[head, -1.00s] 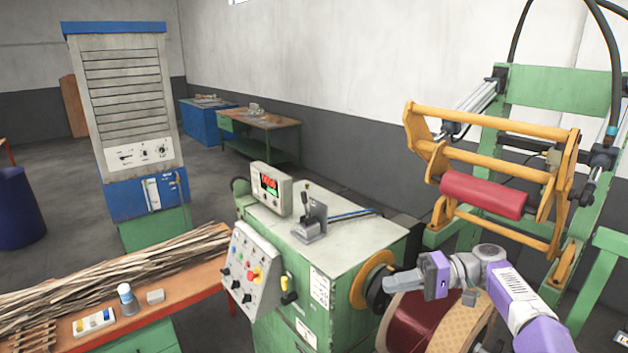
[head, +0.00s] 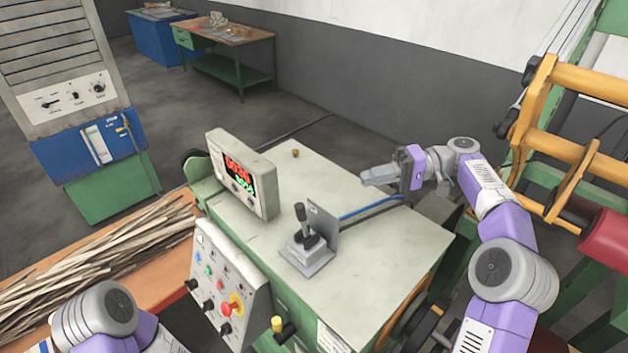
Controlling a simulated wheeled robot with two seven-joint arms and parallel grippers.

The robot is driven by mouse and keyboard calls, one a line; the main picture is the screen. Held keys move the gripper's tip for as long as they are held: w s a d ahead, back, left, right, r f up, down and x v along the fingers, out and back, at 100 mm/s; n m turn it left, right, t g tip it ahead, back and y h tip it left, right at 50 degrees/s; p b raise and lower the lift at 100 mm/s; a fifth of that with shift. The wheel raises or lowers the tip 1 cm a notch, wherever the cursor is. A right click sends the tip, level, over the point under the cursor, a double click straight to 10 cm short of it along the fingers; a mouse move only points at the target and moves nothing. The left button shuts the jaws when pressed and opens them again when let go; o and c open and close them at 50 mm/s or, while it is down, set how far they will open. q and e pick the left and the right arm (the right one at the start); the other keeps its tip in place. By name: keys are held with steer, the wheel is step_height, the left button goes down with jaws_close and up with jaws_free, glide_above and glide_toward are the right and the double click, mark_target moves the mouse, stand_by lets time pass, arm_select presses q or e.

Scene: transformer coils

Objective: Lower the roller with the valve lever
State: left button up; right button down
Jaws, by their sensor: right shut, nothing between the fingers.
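The valve lever (head: 300,214) is a black-knobbed stick, roughly upright, on a small grey metal base (head: 308,255) on top of the green machine cabinet (head: 385,240). The red roller (head: 606,236) hangs in the orange frame (head: 590,85) at the right edge, partly cut off. My right gripper (head: 372,178) is shut and empty, above the cabinet's far right part, to the right of and beyond the lever. My left arm shows at the bottom left, but its gripper is out of view.
A counter box with red and green digits (head: 243,175) stands left of the lever. A sloped button panel (head: 228,290) is on the cabinet's front. Wooden strips (head: 95,265) lie on the orange bench at left. Blue and black hoses run behind the lever. The cabinet top's right side is clear.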

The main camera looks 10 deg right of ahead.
mark_target(304, 223)
arm_select(q)
steer(key=shift+s, duration=0.35)
arm_select(e)
steer(key=s+a, duration=0.2)
steer(key=a, duration=0.4)
steer(key=s+a+f, duration=0.1)
steer(key=a, duration=0.5)
steer(key=shift+s+a+f, duration=0.2)
steer(key=shift+s+f, duration=0.1)
steer(key=shift+s, duration=0.05)
arm_select(q)
steer(key=shift+f, duration=0.15)
arm_select(e)
steer(key=shift+a, duration=0.1)
